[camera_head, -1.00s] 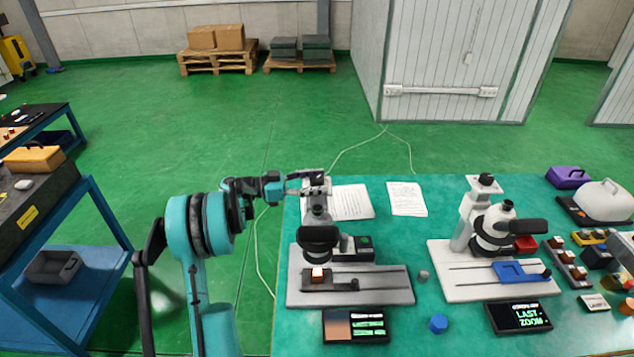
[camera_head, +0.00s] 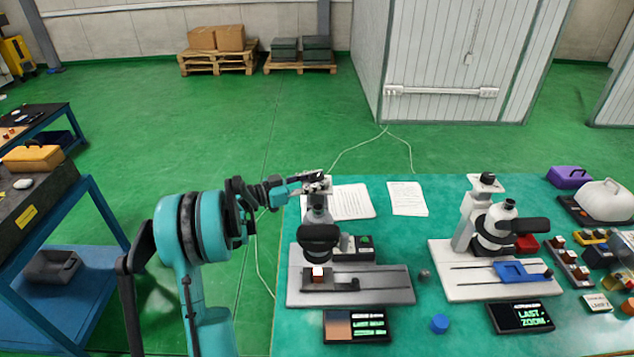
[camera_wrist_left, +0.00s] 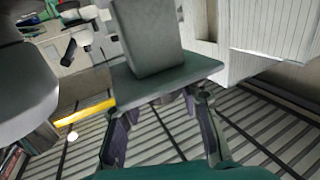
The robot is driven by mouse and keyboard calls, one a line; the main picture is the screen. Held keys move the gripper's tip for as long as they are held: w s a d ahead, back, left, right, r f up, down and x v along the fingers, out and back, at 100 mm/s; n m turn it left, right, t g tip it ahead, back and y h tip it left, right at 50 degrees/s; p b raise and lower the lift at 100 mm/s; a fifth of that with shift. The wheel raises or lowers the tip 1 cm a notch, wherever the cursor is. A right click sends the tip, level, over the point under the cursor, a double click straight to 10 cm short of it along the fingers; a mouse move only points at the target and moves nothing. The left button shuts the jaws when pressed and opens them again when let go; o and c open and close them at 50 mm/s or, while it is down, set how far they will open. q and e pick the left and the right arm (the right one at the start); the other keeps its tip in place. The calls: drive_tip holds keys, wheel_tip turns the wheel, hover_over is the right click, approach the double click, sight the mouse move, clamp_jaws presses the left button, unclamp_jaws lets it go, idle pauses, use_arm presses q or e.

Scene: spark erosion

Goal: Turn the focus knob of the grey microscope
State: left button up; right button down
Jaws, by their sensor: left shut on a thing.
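The grey microscope (camera_head: 352,288) stands at the left of the teal table, with a dark eyepiece head and a small orange-lit sample on its stage. My left gripper (camera_head: 318,181) is at the top of its column, shut on the focus knob; the fingers largely hide the knob. In the left wrist view the two fingers (camera_wrist_left: 165,125) come up from below to a grey plate with a block on it, which covers most of what they grip. My right gripper is in neither view.
A small screen (camera_head: 356,326) lies in front of the grey microscope. A white microscope (camera_head: 495,283) with a blue stage stands to the right. Papers (camera_head: 353,203) lie behind. A blue cap (camera_head: 439,324) and a grey knob (camera_head: 424,274) lie between the microscopes.

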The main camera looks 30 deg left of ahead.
use_arm(q)
drive_tip(key=shift+n+t+y+b, duration=0.45)
drive_tip(key=shift+n+t+y, duration=0.75)
drive_tip(key=shift+n+y, duration=0.85)
drive_tip(key=shift+y, duration=0.65)
drive_tip(key=o, duration=1.2)
drive_tip(key=shift+m, duration=0.25)
drive_tip(key=v, duration=1.2)
drive_tip(key=shift+f, duration=0.1)
